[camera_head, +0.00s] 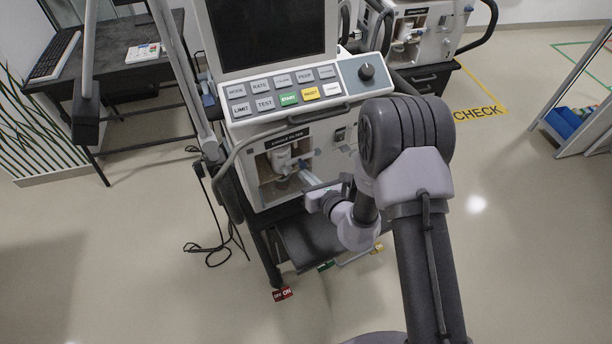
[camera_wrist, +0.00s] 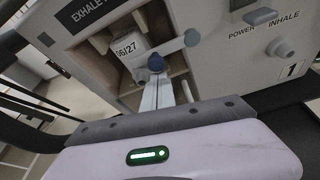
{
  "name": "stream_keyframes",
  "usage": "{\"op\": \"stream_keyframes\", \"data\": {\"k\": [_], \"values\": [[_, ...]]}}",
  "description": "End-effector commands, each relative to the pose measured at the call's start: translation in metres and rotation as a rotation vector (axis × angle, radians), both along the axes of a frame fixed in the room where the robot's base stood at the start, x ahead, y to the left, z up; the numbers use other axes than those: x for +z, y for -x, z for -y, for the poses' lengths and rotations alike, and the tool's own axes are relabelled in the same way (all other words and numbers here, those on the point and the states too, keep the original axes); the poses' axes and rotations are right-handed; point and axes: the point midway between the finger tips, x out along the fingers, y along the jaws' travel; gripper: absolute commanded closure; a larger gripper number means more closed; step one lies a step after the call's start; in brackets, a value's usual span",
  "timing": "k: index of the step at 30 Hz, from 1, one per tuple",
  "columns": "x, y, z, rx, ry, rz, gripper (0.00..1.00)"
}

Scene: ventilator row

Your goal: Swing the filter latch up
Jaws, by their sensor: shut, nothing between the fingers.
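The white filter (camera_wrist: 130,46), with a "06/27" label, sits in an open recess under the "EXHALE FILTER" plate in the wrist view. It also shows in the head view (camera_head: 281,160). A grey bar, seemingly the filter latch (camera_wrist: 174,46), lies across the recess beside the filter, tilted slightly up to the right, with a grey-blue round end at its right. A dark blue knob (camera_wrist: 156,62) is near its left end. My gripper (camera_wrist: 157,82) is shut and empty, its fingertips inside the recess just below the dark blue knob. I cannot tell whether they touch. In the head view, my gripper (camera_head: 306,179) reaches in from the right.
A bent handle (camera_head: 236,155) runs down the machine's left side. Open floor lies in front.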

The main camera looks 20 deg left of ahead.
Motion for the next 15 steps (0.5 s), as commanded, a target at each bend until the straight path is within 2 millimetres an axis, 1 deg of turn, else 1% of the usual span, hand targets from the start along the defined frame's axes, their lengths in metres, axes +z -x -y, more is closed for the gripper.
{"op": "stream_keyframes", "data": {"k": [15], "values": [[0.0082,0.0009,-0.0010,0.001,-0.078,-0.074,1.00]]}}
